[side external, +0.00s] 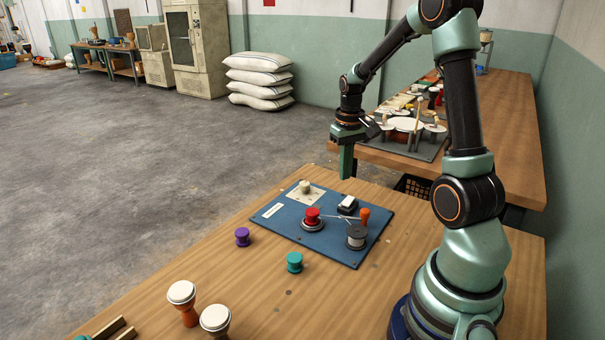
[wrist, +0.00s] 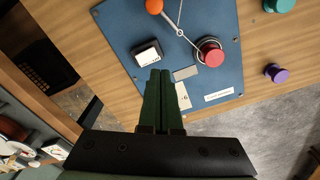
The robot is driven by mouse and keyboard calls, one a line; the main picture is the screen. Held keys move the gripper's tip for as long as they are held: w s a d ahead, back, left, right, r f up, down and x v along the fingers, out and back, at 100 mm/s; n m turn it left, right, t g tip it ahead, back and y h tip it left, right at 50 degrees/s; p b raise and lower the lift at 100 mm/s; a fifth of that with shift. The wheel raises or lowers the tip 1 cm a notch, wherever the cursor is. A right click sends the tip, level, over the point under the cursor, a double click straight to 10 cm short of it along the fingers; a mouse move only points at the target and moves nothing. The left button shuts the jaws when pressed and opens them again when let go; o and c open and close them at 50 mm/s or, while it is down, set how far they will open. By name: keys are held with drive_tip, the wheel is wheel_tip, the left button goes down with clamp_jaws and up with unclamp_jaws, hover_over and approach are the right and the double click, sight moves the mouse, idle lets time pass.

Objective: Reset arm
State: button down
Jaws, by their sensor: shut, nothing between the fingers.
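My gripper (side external: 346,162) is shut and empty, hanging fingers-down above the far edge of the blue board. In the wrist view its two green fingers (wrist: 164,75) lie together over the board's edge. The blue board (side external: 281,211) lies on the wooden table (side external: 203,259).
A purple spool (side external: 242,236) and a teal spool (side external: 294,262) stand on the table in front of the board. Two goblet drums (side external: 182,293) (side external: 215,320) stand nearer the front. A second table (side external: 510,110) with drums and parts is behind. A black crate (side external: 413,187) sits between the tables.

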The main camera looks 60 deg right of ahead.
drive_tip(key=s+a+r+n+t, duration=0.1)
drive_tip(key=a+r, duration=0.5)
drive_tip(key=a, duration=0.6)
drive_tip(key=s+a+r+n+t, duration=0.2)
drive_tip(key=a+r+n+t, duration=0.2)
drive_tip(key=a+r, duration=0.3)
drive_tip(key=a, duration=0.4)
drive_tip(key=shift+s+a+n, duration=0.25)
drive_tip(key=shift+a+n, duration=0.15)
